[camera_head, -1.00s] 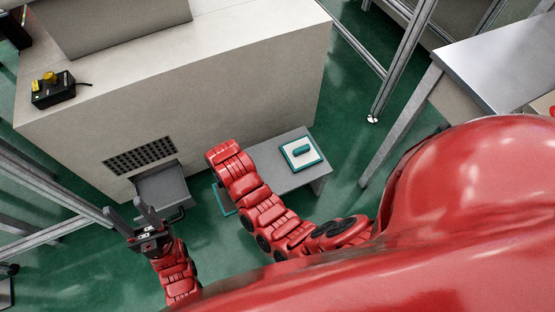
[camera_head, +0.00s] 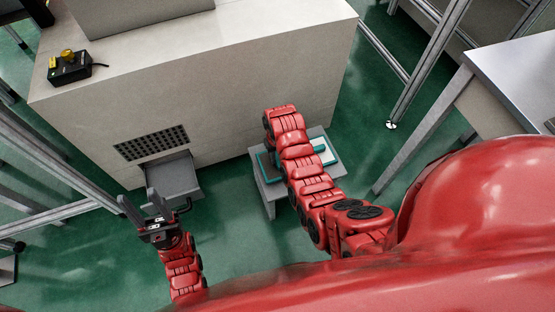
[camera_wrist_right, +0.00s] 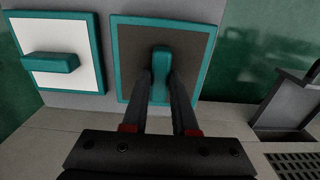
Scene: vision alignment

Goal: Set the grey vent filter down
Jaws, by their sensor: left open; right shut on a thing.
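The grey vent filter (camera_wrist_right: 195,50) has a teal frame and a teal handle. In the right wrist view my right gripper (camera_wrist_right: 160,90) is shut on that handle. The filter is over the small grey table (camera_wrist_right: 105,18), beside the white filter (camera_wrist_right: 80,45); I cannot tell whether it touches the top. The white filter (camera_head: 325,152) is partly hidden by the arm. My left gripper (camera_head: 137,198) is open and empty, next to the pulled-out grey drawer (camera_head: 172,176).
The large beige machine (camera_head: 240,100) with a dark vent grille (camera_head: 150,143) stands behind the table and drawer. A control box (camera_head: 72,67) with a yellow button is on its top. Metal frames stand at both sides, with a steel table (camera_head: 515,80) at the right. Green floor is clear between.

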